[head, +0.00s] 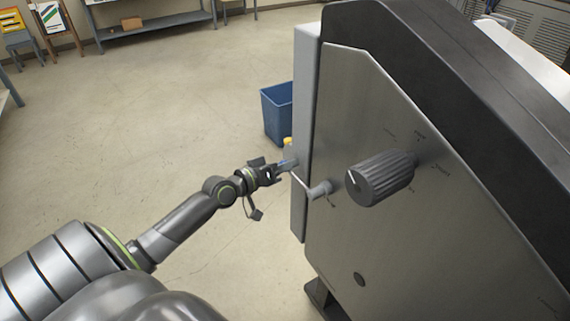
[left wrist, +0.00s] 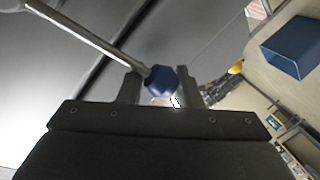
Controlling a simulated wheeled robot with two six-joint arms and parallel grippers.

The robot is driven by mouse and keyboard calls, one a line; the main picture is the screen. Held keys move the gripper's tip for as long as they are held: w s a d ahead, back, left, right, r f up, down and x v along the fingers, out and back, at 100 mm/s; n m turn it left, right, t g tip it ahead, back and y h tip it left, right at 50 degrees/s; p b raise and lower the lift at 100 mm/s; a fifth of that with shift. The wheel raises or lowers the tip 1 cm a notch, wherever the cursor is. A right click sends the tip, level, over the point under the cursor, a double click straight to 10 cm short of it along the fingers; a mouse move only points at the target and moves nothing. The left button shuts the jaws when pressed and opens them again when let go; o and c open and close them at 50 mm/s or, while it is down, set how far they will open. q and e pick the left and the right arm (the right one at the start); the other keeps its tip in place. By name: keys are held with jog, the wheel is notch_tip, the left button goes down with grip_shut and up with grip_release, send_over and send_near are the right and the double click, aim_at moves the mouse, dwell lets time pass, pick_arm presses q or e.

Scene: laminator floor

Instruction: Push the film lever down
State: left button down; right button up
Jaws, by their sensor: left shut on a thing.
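The film lever is a thin metal rod (head: 300,182) that runs from a grey hub (head: 321,189) on the machine's side panel, up and to the left. It also crosses the upper left of the left wrist view (left wrist: 95,38) and ends in a blue ball knob (left wrist: 161,80). My left gripper (head: 287,164) is at the lever's free end. In the left wrist view its fingers (left wrist: 160,88) stand on both sides of the knob and are shut on it. The knob is mostly hidden by the fingers in the head view. My right gripper is not in view.
A large ribbed dial (head: 381,178) sticks out of the machine's metal panel (head: 430,235) just right of the lever hub. A blue bin (head: 278,112) stands on the floor behind the gripper. A yellow thing (head: 288,141) shows beside it. The floor at left is clear.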

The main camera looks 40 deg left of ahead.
pick_arm(q)
jog(key=shift+s+f+n+b, duration=0.15)
jog(key=shift+f+n+b, duration=0.3)
jog(key=shift+f, duration=0.5)
jog(key=c, duration=1.1)
grip_release()
jog(key=shift+d, duration=0.1)
jog(key=shift+r, duration=0.2)
jog(key=v, duration=1.7)
jog(key=shift+p, duration=0.3)
jog(key=shift+s+r, duration=0.1)
jog(key=shift+r, duration=0.05)
